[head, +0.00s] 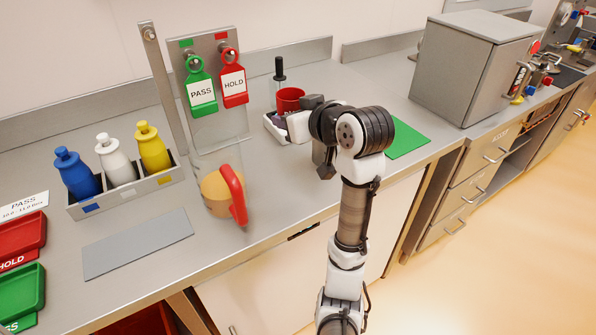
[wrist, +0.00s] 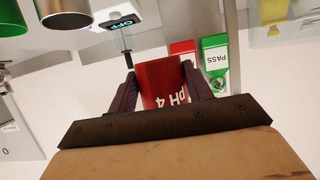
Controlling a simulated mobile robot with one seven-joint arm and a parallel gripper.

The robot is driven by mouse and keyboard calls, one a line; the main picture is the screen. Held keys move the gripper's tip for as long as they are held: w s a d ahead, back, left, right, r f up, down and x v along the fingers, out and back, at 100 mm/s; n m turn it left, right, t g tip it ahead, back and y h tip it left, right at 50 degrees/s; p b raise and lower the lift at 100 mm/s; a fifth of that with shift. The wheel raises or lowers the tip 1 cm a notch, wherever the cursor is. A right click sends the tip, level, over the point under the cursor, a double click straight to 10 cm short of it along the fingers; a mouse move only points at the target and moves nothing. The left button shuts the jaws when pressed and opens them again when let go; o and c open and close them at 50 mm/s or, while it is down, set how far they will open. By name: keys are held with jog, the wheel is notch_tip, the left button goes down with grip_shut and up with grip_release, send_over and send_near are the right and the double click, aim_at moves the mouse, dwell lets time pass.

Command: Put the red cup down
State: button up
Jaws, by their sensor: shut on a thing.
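The red cup (wrist: 163,88), marked "pH 4", sits between the two dark fingers of my gripper (wrist: 161,78) in the wrist view, with a finger against each side. My gripper is shut on it. In the head view the red cup (head: 290,98) shows at the back of the counter (head: 290,182), just left of my wrist. It looks upright there. My wrist hides its lower right side, and I cannot tell whether its base touches anything.
A green mat (head: 407,141) lies right of my arm. PASS (head: 201,91) and HOLD (head: 233,84) tags hang left. An orange rounded object with a red handle (head: 238,195) stands nearer the front.

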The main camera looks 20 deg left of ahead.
aim_at(296, 181)
notch_tip(296, 181, down, 15)
jog(key=shift+f+p, duration=0.1)
jog(key=shift+p, duration=0.4)
jog(key=shift+f, duration=0.15)
jog(key=o, duration=1)
jog(key=shift+r, duration=0.25)
jog(key=b+v, duration=0.1)
jog(key=v, duration=1.1)
jog(key=shift+b, duration=0.4)
jog(key=shift+d+f, duration=0.1)
